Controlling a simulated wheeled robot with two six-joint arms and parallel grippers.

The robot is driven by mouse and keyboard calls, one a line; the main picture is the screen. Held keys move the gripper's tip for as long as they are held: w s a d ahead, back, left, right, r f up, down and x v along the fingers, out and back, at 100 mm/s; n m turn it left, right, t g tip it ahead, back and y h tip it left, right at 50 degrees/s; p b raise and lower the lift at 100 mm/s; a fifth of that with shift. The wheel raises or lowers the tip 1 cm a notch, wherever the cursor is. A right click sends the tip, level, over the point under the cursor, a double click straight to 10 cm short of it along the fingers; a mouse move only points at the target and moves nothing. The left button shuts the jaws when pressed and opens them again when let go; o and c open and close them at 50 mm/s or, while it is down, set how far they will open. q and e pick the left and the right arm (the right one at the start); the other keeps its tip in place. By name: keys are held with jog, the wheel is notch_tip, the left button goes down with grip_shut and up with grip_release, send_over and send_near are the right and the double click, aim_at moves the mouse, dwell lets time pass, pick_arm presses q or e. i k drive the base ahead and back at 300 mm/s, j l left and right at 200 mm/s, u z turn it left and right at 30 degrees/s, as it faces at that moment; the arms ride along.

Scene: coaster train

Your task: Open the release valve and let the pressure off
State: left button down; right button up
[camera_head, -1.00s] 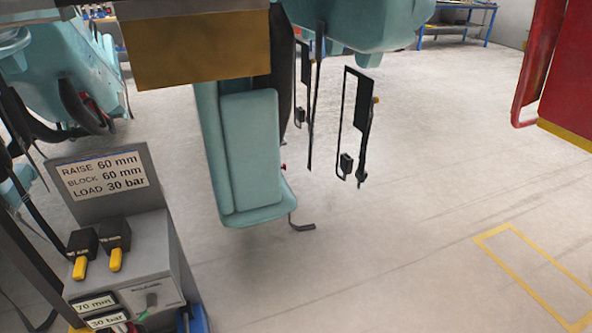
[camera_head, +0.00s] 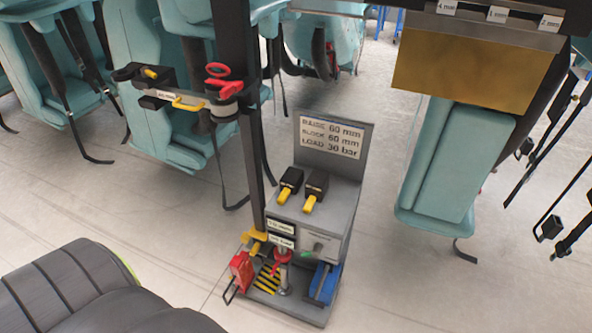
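The grey control stand (camera_head: 350,205) stands on the floor right of the picture's middle. Its sign (camera_head: 331,137) reads RAISE 60 mm, BLOCK 60 mm, LOAD 30 bar. A pale panel (camera_head: 320,243) on its front carries a small dark release valve knob (camera_head: 318,248); its setting is too small to tell. Two readouts, an upper one (camera_head: 281,227) and a lower one (camera_head: 281,241), sit left of the panel, too small to read now. Two yellow-handled levers, a left one (camera_head: 284,195) and a right one (camera_head: 310,203), are on top. Neither gripper shows.
A dark post (camera_head: 245,150) with a bracket and red clamp (camera_head: 228,85) rises beside the stand. A red jack-like part (camera_head: 241,269) and a blue block (camera_head: 323,282) are at its base. Teal seats (camera_head: 455,165) hang around. Floor at the lower right is clear.

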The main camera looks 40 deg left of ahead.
aim_at(316, 250)
jog(key=u, duration=0.95)
jog(key=k+j, duration=0.05)
